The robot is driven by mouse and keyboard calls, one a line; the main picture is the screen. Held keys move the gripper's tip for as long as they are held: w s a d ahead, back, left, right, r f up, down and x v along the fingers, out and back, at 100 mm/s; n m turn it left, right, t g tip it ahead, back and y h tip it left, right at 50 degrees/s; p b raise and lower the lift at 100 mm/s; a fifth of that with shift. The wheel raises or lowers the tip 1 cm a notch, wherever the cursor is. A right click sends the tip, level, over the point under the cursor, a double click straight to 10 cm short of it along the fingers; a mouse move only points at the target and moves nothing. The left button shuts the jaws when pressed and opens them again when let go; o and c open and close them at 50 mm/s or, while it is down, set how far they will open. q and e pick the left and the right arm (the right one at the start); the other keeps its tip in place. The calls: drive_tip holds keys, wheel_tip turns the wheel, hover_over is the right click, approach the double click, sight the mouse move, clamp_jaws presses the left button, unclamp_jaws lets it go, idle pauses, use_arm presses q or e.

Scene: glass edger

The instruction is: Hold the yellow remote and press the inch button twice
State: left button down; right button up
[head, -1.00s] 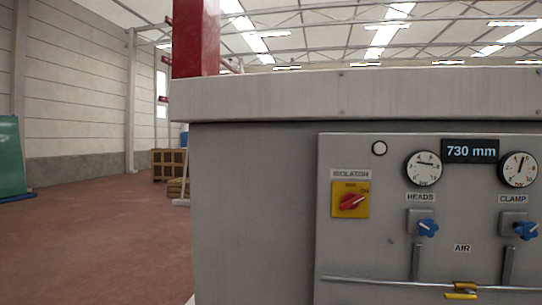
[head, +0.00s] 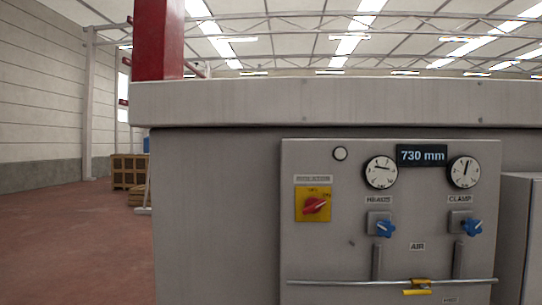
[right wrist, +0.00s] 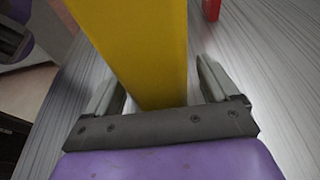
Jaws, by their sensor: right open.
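A long yellow body (right wrist: 140,45), which looks like the yellow remote, fills the middle of the right wrist view. My right gripper (right wrist: 160,78) is open around it, one finger on each side. A gap shows between the yellow body and the right finger; the left finger is closer to it. The inch button is not visible in either view.
The grey machine cabinet (head: 215,200) fills the head view. Its panel has a red isolator switch (head: 315,205), a 730 mm display (head: 422,155), gauges, blue knobs and a yellow-handled valve (head: 418,287). Open red floor (head: 75,240) lies left. A red part (right wrist: 212,8) shows in the wrist view.

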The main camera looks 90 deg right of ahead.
drive_tip(key=v, duration=1.2)
